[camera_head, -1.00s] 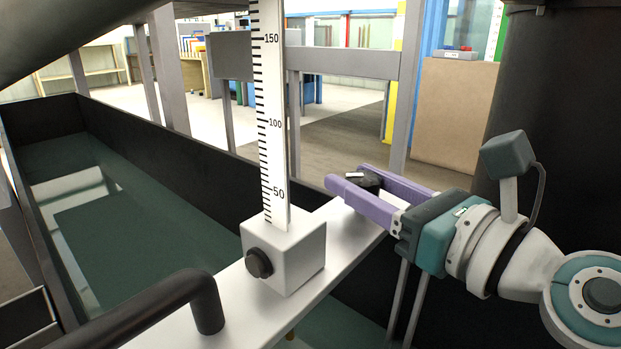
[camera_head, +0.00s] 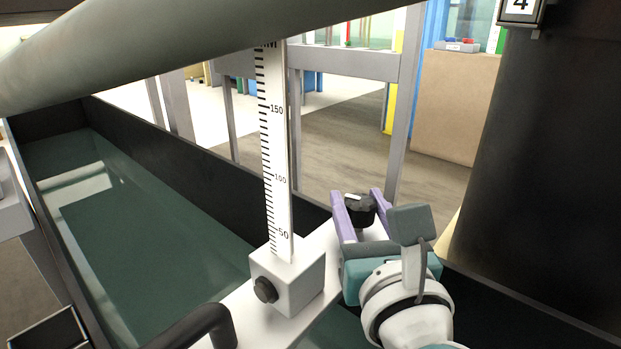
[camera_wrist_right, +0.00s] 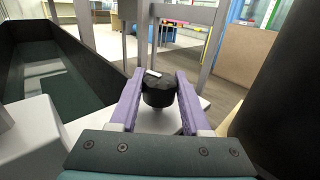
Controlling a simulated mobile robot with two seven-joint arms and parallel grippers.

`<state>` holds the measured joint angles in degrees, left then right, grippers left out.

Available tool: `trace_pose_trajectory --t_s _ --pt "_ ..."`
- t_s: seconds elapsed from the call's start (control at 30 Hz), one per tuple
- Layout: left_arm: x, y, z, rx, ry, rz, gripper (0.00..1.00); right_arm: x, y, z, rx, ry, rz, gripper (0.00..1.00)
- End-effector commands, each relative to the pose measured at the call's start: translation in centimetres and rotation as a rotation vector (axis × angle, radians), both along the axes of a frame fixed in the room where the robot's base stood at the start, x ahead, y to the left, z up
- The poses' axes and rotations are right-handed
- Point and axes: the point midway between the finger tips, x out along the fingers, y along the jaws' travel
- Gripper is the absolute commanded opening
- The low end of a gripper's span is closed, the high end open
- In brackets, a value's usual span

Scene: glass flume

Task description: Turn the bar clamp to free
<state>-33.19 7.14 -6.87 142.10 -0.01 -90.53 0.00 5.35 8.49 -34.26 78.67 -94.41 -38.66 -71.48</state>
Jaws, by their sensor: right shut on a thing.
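The bar clamp is a black round knob (camera_head: 359,210) with a white mark on its top, at the far end of the white bar (camera_head: 240,296) across the flume. My right gripper (camera_head: 358,203) has its two purple fingers on either side of the knob, shut on it. In the right wrist view the knob (camera_wrist_right: 158,92) sits between the fingertips, its white mark lying nearly crosswise. My left gripper is not in view.
A white block (camera_head: 287,281) with a side knob holds an upright scale (camera_head: 276,150) on the bar, left of my right gripper. A dark bent handle (camera_head: 200,328) is in front. The flume (camera_head: 150,240) holds water. A dark column (camera_head: 540,160) stands at right.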

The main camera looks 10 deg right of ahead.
Motion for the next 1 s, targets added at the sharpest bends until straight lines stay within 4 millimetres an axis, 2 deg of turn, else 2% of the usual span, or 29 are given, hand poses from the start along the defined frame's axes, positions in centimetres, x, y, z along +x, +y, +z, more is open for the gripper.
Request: trace_pose_trajectory --t_s 0.53,0.57,0.8,1.0 --pt "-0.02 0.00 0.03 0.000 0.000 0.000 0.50 0.03 0.00 0.06 -0.001 -0.002 -0.028 0.00" --pt "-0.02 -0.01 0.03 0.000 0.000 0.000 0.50 0.03 0.00 0.06 -0.001 -0.002 -0.028 0.51" --pt "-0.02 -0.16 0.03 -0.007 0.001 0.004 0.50 0.03 0.00 0.04 0.000 -0.002 -0.028 0.77" --pt "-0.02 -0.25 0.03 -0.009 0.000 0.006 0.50 0.02 -0.01 0.02 0.000 -0.001 -0.028 0.77"
